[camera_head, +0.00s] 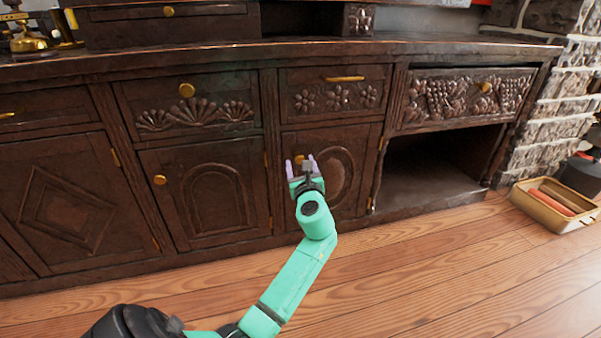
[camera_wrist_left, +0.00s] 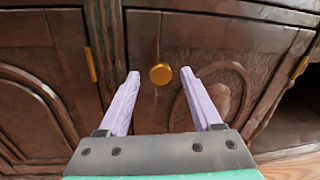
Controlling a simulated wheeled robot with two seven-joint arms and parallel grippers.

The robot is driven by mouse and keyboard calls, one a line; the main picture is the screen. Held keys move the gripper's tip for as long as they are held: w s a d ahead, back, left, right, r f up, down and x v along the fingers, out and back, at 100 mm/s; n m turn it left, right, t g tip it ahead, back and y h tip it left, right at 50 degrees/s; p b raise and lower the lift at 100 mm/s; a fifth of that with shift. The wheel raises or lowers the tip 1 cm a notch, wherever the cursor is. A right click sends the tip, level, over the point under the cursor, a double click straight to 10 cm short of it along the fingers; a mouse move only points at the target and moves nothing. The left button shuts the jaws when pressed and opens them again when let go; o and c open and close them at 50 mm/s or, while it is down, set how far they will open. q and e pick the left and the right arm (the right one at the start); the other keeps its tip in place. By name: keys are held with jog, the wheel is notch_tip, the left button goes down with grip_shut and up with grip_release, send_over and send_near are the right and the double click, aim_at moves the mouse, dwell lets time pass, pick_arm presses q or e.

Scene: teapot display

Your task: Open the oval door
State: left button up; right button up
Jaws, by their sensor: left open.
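The oval door (camera_head: 344,160) is a dark wooden cabinet door with a carved oval, right of the middle in the head view, and it is shut. It fills the right half of the left wrist view (camera_wrist_left: 235,60). Its round brass knob (camera_wrist_left: 160,74) sits near its upper left side; in the head view the knob (camera_head: 299,159) shows just behind my fingers. My left gripper (camera_head: 301,166) is open in front of the door. In the left wrist view its two pale purple fingers (camera_wrist_left: 160,86) stand on either side of the knob, apart from it. My right gripper is not in view.
An arched door (camera_head: 212,200) with its own knob stands to the left. An open compartment (camera_head: 430,170) lies to the right of the oval door. Drawers run above. A crate (camera_head: 555,207) stands on the floor at the right. The wooden floor in front is clear.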

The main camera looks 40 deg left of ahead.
pick_arm(q)
jog(key=shift+w+a, duration=0.25)
grip_shut()
dwell(1.3)
